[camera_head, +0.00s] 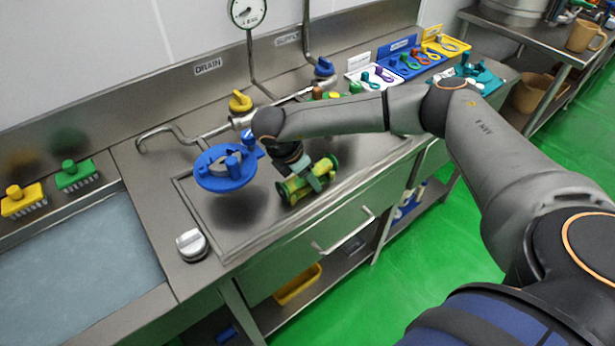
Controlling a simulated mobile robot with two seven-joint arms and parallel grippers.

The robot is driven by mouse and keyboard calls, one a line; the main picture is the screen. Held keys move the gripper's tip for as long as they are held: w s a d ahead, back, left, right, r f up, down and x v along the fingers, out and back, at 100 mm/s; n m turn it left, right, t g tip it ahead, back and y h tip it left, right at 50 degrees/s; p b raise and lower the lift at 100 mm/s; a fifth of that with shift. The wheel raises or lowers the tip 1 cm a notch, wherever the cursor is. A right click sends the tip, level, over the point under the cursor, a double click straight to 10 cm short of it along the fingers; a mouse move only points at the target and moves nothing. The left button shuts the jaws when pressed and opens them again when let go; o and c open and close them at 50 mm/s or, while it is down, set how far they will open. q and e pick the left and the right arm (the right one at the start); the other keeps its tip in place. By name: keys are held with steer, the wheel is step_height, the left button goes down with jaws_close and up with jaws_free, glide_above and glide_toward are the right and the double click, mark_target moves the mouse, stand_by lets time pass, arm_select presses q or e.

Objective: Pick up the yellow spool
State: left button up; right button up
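A yellow and green spool-like part (294,190) lies on its side at the front of the steel counter's recessed top. It has round yellow ends and a greenish body. My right gripper (309,176) points down at it from above, with pale teal finger parts over its middle. The fingers overlap the part, and I cannot tell whether they are closed on it or only around it. The part appears to be at or just above the counter surface. My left gripper is not in view.
A blue round disc-like fitting (222,181) sits left of my gripper. Yellow (240,102) and blue (324,67) valve handles and curved pipes are behind. A grey knob (192,245) stands near the front left, beside a basin (70,265). Coloured trays (408,60) line the back right.

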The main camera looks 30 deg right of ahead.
steer(key=shift+c, duration=0.3)
jaws_close()
stand_by(0.3)
stand_by(1.0)
